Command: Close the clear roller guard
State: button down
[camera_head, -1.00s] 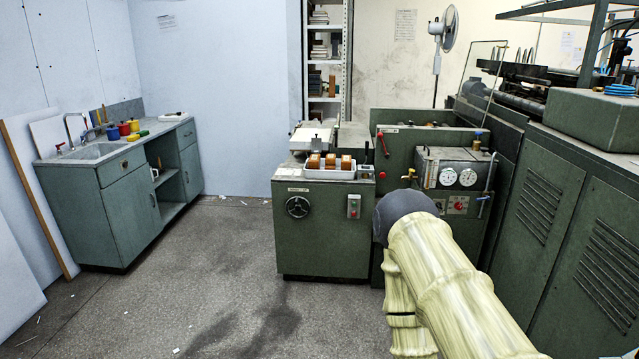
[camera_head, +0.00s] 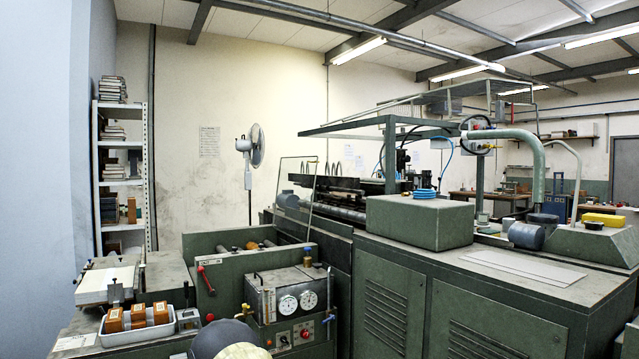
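The clear roller guard (camera_head: 295,195) looks like a thin-framed transparent panel standing raised, slightly tilted, over the green machine's left end. The rollers (camera_head: 340,212) lie beside it to the right, running toward the back. Its lower edge is hard to make out against the machine. My gripper is out of view; only a rounded part of my arm shows at the bottom edge, in front of the gauge box.
A gauge box (camera_head: 290,300) with two dials stands in front. A white tray (camera_head: 140,330) with several orange-brown blocks is at lower left. Long green cabinets (camera_head: 450,310) fill the right. A fan (camera_head: 251,150) and shelf (camera_head: 122,170) stand behind.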

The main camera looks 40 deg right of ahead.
aim_at(295, 196)
jog(key=z, duration=1.5)
jog(key=i, duration=1.25)
